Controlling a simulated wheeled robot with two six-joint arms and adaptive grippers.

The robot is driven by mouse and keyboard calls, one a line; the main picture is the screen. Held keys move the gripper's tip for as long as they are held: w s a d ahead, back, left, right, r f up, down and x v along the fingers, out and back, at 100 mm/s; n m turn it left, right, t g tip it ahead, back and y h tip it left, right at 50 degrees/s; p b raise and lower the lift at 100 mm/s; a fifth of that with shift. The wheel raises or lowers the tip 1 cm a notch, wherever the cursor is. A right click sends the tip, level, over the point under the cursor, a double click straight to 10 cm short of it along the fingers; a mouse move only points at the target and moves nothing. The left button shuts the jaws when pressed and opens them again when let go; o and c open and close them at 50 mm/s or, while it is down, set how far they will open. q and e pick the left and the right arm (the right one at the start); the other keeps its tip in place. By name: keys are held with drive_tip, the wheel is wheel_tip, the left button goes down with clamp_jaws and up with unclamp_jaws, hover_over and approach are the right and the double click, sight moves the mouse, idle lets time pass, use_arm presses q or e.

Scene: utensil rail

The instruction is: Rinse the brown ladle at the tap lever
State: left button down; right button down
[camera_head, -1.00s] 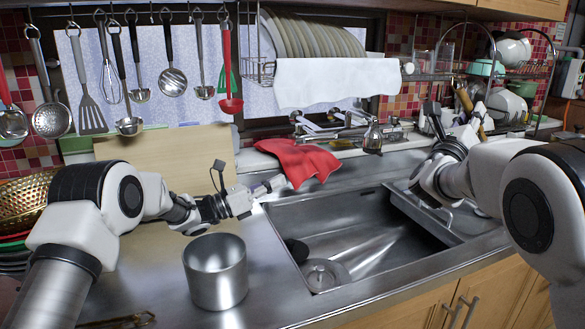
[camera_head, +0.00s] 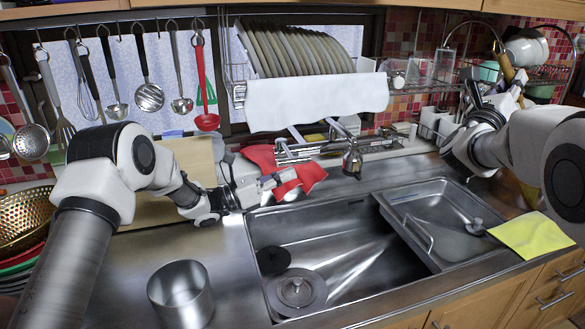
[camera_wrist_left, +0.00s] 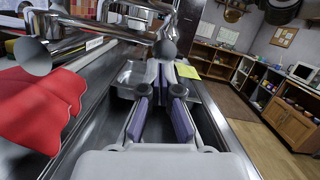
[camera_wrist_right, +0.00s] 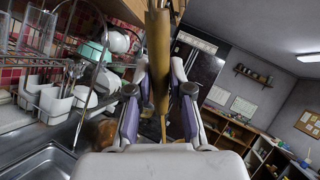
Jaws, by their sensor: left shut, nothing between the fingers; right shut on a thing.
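My right gripper (camera_head: 490,110) is shut on a brown stick-like handle (camera_wrist_right: 157,60), taken to be the brown ladle; the handle stands almost upright and also shows in the head view (camera_head: 505,66). I cannot clearly make out the ladle's bowl. My left gripper (camera_head: 285,180) is shut and empty, beside the red cloth at the sink's back edge; its fingers also show in the left wrist view (camera_wrist_left: 160,105). The chrome tap (camera_head: 352,160) stands behind the sink, to the right of the left gripper. Its lever is hard to tell from the bars around it.
The sink has a large basin (camera_head: 345,235) and a smaller right one (camera_head: 440,205). A metal pot (camera_head: 180,295) stands at front left, a red cloth (camera_head: 308,175) behind the sink, a yellow cloth (camera_head: 533,235) at right. Utensils hang on the back rail; a dish rack (camera_head: 440,75) is above right.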

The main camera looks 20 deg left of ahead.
use_arm(q)
drive_tip(key=shift+d+r+n+b, duration=0.1)
drive_tip(key=shift+r+n+b, duration=0.2)
drive_tip(key=shift+r+n, duration=0.75)
drive_tip(key=shift+r+m, duration=0.1)
drive_tip(key=shift+m, duration=0.15)
